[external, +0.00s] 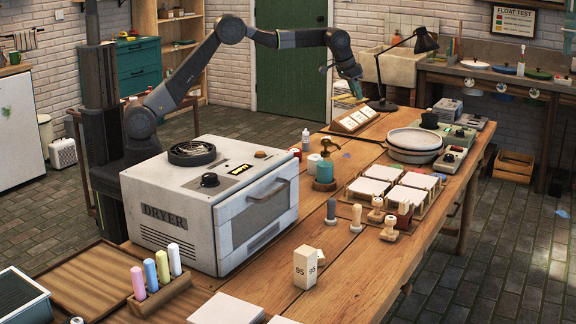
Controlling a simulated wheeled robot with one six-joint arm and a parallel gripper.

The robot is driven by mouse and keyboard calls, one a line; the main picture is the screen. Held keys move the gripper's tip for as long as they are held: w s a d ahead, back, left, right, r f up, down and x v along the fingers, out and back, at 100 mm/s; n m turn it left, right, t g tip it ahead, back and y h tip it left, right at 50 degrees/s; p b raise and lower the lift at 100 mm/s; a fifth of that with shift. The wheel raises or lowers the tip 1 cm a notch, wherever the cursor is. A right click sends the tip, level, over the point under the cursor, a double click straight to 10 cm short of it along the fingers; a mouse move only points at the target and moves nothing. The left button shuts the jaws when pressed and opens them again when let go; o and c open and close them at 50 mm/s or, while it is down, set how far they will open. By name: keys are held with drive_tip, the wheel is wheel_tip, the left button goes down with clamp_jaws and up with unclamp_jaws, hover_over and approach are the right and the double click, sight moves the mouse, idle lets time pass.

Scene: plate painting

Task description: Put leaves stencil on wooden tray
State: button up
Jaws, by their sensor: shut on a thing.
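My gripper (354,90) is above the far end of the workbench, pointing down, just over a slanted wooden rack of pale cards. It is shut on a small, thin yellowish piece; its pattern is too small to read, so I cannot tell whether it is the leaves stencil. It appears clear of the rack (342,130). A flat, empty-looking wooden tray (75,283) lies at the near left end of the bench, left of the dryer.
The white dryer (190,215) stands between the tray and the rest of the bench. A chalk holder (160,300) is at the tray's right edge.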

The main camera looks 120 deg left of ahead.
wheel_tip(320, 180, up, 3)
drive_tip(key=shift+r, duration=0.1)
drive_tip(key=w+d+m+h, duration=0.15)
drive_tip(key=w+d, duration=0.35)
drive_tip(key=d, duration=0.5)
drive_tip(key=w+d+m+t, duration=0.1)
drive_tip(key=w+d+m, duration=0.3)
drive_tip(key=d, duration=0.6)
drive_tip(key=w+d+m+h, duration=0.1)
drive_tip(key=w+d, duration=0.5)
drive_tip(key=d, duration=0.4)
drive_tip(key=d+m+h, duration=0.2)
drive_tip(key=d+m, duration=0.5)
drive_tip(key=d, duration=2.9)
drive_tip(key=m+g+h+p, duration=0.2)
drive_tip(key=m+h, duration=0.1)
drive_tip(key=m, duration=0.8)
hover_over(78, 282)
drive_tip(key=a, duration=0.2)
drive_tip(key=f, duration=1.7)
drive_tip(key=shift+s+d, duration=0.15)
drive_tip(key=shift+s, duration=0.2)
drive_tip(key=shift+f, duration=2.25)
